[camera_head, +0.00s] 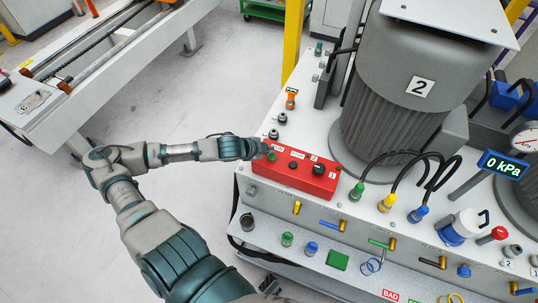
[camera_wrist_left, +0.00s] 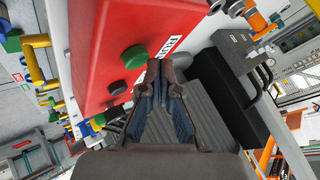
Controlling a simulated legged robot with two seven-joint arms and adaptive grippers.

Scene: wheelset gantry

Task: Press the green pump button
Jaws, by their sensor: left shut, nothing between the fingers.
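The green pump button (camera_wrist_left: 134,56) is a round knob on the face of a red control box (camera_head: 310,177), beside a white RUN label. In the head view it sits at the box's left end (camera_head: 271,157), close to my fingertips. My left gripper (camera_head: 266,149) reaches in from the left at that end of the box. In the left wrist view my left gripper (camera_wrist_left: 164,66) is shut and empty, its fingertips just right of and slightly below the green button. I cannot tell whether they touch the box. My right gripper is in neither view.
A black knob (camera_head: 319,170) and a smaller dark button (camera_head: 293,165) share the box. A big grey motor (camera_head: 395,105) marked 2 stands behind it. A blue display (camera_head: 503,165) reads 0 kPa. Hoses and coloured valves line the right. Open floor lies left.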

